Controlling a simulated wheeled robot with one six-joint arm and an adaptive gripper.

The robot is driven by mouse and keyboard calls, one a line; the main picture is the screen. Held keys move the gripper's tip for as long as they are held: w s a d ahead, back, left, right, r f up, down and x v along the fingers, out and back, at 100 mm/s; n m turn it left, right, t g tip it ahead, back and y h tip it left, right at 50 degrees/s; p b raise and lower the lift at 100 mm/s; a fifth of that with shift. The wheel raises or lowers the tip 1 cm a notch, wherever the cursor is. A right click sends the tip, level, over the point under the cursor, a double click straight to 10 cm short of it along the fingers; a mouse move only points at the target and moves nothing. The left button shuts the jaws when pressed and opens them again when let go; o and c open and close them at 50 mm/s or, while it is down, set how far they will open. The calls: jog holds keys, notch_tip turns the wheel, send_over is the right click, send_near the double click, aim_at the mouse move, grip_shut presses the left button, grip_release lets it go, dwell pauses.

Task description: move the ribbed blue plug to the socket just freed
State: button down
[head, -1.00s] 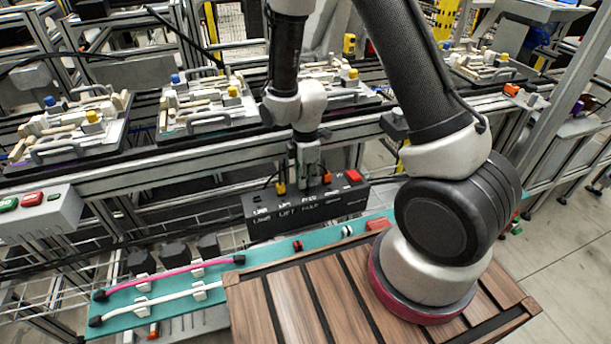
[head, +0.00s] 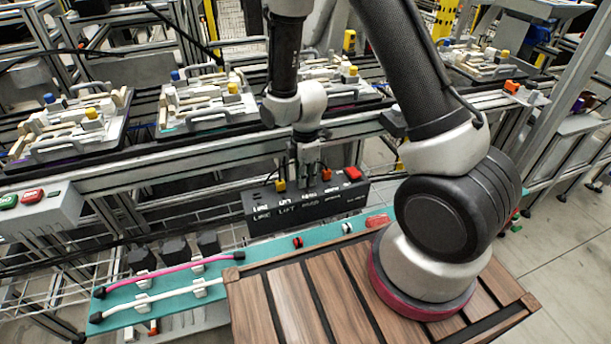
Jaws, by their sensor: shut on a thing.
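The black socket box (head: 345,202) hangs below the rail, with white labels on its front and top. A yellow plug (head: 281,185) with a dark cable stands in its left part. A small orange plug (head: 327,188) shows just right of my gripper. My gripper (head: 309,183) points down over the middle of the box, close to its top. It is shut on a small plug, which its fingers hide. I see no blue or ribs on it from here, and cannot tell whether it touches a socket.
A red button (head: 353,173) sits at the box's right end. A teal strip (head: 270,247) with pink and white cables lies in front. A slatted wooden pallet (head: 300,295) fills the near side. Fixture trays (head: 205,110) line the rail behind.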

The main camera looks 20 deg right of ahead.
jog(key=c, duration=1.3)
grip_release()
notch_tip(320, 180, up, 12)
jog(key=s+d+r+m+t, duration=0.1)
jog(key=s+d+r+m, duration=0.3)
jog(key=s+r+m, duration=0.2)
jog(key=s+d+r+m+t, duration=0.2)
jog(key=s+d+r+m, duration=0.3)
jog(key=r, duration=0.4)
jog(key=s+d+r+m+t, duration=0.1)
jog(key=s+d+r+m, duration=0.4)
jog(key=s+r+m, duration=0.2)
jog(key=shift+s+d+r, duration=0.25)
jog(key=shift+s+r, duration=0.2)
jog(key=shift+s, duration=0.05)
